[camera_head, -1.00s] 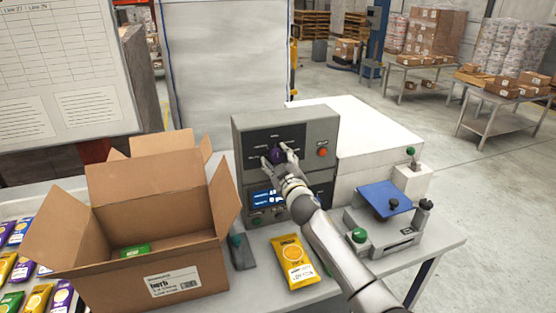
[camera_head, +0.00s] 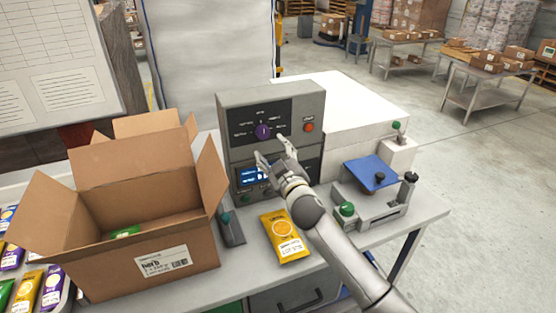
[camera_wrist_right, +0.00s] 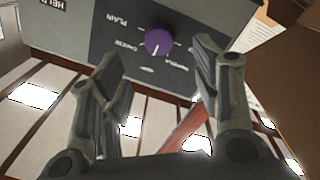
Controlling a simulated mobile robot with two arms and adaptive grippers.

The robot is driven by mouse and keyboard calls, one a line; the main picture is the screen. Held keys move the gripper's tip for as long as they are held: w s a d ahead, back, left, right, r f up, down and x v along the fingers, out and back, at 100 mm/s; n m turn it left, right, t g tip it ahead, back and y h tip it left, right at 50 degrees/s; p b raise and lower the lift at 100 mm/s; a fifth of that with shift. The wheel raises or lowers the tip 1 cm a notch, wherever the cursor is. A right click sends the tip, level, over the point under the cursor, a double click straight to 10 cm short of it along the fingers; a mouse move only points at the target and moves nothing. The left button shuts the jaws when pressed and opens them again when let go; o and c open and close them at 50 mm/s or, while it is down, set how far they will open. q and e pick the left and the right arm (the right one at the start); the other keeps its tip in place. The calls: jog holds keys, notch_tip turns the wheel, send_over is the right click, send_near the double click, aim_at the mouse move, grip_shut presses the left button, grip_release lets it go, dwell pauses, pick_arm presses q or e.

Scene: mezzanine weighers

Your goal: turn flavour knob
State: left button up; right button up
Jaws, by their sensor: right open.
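The purple flavour knob (camera_head: 263,132) sits on the dark upper panel of a grey control box (camera_head: 317,105), ringed by small labels. It also shows in the right wrist view (camera_wrist_right: 158,42), upside down, near labels that read PLAIN and CHEESE. Its pale mark points down in that view, toward a small label I cannot read. My right gripper (camera_head: 271,148) is open and empty, just below and in front of the knob. In the right wrist view its fingers (camera_wrist_right: 157,62) stand apart on either side, with the knob clear of them. My left gripper is out of view.
A red-orange button (camera_head: 309,127) is right of the knob, a lit blue display (camera_head: 252,176) below. An open carton (camera_head: 105,265) stands left. A yellow packet (camera_head: 286,238) lies in front. A blue-topped scale (camera_head: 370,170) and green button (camera_head: 347,209) stand right.

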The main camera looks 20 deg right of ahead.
jog(key=s, duration=0.3)
jog(key=shift+s, duration=0.2)
jog(key=shift+f, duration=0.1)
